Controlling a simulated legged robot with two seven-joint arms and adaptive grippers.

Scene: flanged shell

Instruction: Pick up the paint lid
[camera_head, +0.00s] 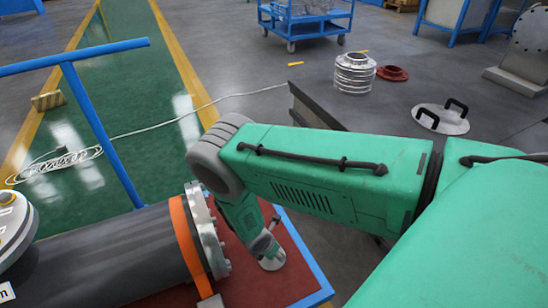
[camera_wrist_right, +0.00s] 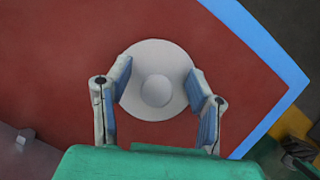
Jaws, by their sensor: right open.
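The paint lid is a pale round disc with a raised round knob (camera_wrist_right: 157,91) in its middle. It lies on the red table surface and shows in the right wrist view; in the head view a part of the lid (camera_head: 272,263) shows under my right gripper (camera_head: 268,247). In the right wrist view my right gripper (camera_wrist_right: 160,78) is open, with its two fingers at the left and right sides of the lid. I cannot tell whether the fingers touch the rim. My left gripper is not in view.
A dark flanged shell (camera_head: 110,250) with an orange band lies left of my right gripper. The red table top (camera_head: 294,285) has a blue edge. A blue rail (camera_head: 100,130) stands at the left. A lid with two black handles (camera_head: 440,120) lies on the floor behind.

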